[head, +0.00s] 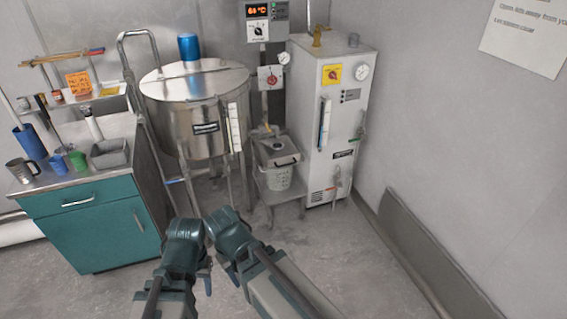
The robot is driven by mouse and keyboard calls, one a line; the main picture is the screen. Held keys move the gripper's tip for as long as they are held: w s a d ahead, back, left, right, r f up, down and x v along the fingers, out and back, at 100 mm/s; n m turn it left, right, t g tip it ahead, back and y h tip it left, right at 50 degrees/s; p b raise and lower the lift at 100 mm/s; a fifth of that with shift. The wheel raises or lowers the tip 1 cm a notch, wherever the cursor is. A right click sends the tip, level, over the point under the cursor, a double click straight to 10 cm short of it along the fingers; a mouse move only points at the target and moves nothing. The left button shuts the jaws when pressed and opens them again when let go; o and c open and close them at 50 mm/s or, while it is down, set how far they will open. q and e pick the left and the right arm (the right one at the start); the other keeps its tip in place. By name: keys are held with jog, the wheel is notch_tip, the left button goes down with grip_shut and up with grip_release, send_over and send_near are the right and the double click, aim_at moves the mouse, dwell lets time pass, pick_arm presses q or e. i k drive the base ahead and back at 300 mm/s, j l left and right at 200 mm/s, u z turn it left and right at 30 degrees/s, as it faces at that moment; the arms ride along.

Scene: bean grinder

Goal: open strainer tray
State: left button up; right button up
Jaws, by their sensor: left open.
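A white perforated strainer basket (276,181) stands on a low metal stand beside the steel tank. A grey box-like unit with a dark top (277,152) sits directly above it. Which part is the strainer tray, and whether it is open, I cannot tell at this size. My left gripper (206,274) is low in the picture, in front of the tank and well short of the basket; it is open and nothing shows in it. My right arm is beside it, angled up from the lower right, and its fingers cannot be made out clearly.
A round steel tank (196,115) on legs stands behind, with a white cabinet (325,120) to the right of the basket. A teal-fronted counter (92,235) with cups is at the left. The floor (340,250) at the right front is clear.

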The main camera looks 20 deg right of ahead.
aim_at(281, 152)
jog(key=i+l+z, duration=0.1)
jog(key=i+l, duration=0.15)
jog(key=l, duration=0.3)
jog(key=i+l+z, duration=0.1)
jog(key=i+l, duration=0.15)
jog(key=l, duration=0.25)
jog(key=i+l+z, duration=0.1)
jog(key=i+l, duration=0.2)
jog(key=l, duration=0.2)
jog(key=i+l+z, duration=0.15)
jog(key=l, duration=0.35)
jog(key=i+l+z, duration=0.1)
jog(key=i+l, duration=0.3)
